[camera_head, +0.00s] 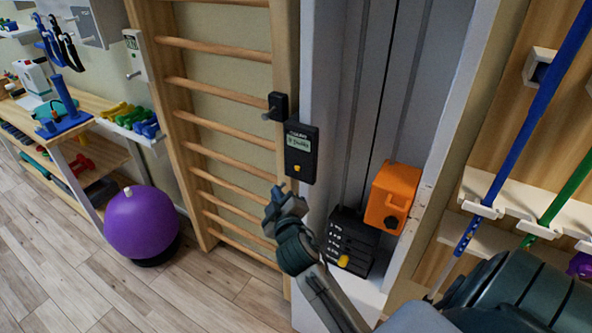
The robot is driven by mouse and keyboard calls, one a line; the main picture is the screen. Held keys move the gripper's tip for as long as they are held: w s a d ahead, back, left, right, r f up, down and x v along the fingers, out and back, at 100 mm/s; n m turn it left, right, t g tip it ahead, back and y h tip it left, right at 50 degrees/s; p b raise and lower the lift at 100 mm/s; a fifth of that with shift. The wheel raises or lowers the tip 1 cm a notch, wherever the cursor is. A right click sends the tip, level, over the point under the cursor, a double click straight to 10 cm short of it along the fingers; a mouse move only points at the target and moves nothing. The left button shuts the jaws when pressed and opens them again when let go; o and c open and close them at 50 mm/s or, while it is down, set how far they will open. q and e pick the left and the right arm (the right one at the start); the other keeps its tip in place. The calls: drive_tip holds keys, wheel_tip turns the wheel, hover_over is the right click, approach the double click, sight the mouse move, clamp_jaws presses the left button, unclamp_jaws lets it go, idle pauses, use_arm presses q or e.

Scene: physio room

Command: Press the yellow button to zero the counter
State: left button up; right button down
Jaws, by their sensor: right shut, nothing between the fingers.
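The counter (301,143) is a small black box with a grey-green display, fixed to the upright between the wall bars and the white column. Its yellow button (296,168) is a small spot below the display, in plain sight. My right gripper (278,192) is shut and empty. In the picture its tips are just below and left of the counter, apart from the yellow button; the exact depth gap is hard to tell. My left gripper is not in view.
A smaller black box (278,106) with a peg sits above left of the counter. Wooden wall bars (225,125) stand to the left. An orange box (393,196) and a black weight stack (350,238) are right of my gripper. A purple ball (140,222) is on the floor.

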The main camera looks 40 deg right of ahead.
drive_tip(key=w+d, duration=0.2)
drive_tip(key=d, duration=0.4)
drive_tip(key=shift+w+d, duration=0.3)
drive_tip(key=shift+w, duration=0.05)
drive_tip(key=shift+d, duration=0.1)
idle(1.7)
drive_tip(key=shift+w+d, duration=0.15)
drive_tip(key=shift+d, duration=0.15)
drive_tip(key=shift+w+d, duration=0.2)
drive_tip(key=shift+d, duration=0.2)
idle(0.7)
drive_tip(key=shift+a, duration=0.1)
drive_tip(key=shift+s+a, duration=0.35)
drive_tip(key=shift+a, duration=0.35)
drive_tip(key=shift+s+a+p, duration=0.1)
drive_tip(key=shift+s+a, duration=0.2)
drive_tip(key=shift+a, duration=0.45)
drive_tip(key=shift+s+a+p, duration=0.1)
drive_tip(key=shift+s+a, duration=0.25)
drive_tip(key=shift+a, duration=0.45)
drive_tip(key=shift+s+a+p, duration=0.1)
drive_tip(key=shift+s+a, duration=0.2)
drive_tip(key=shift+a, duration=0.45)
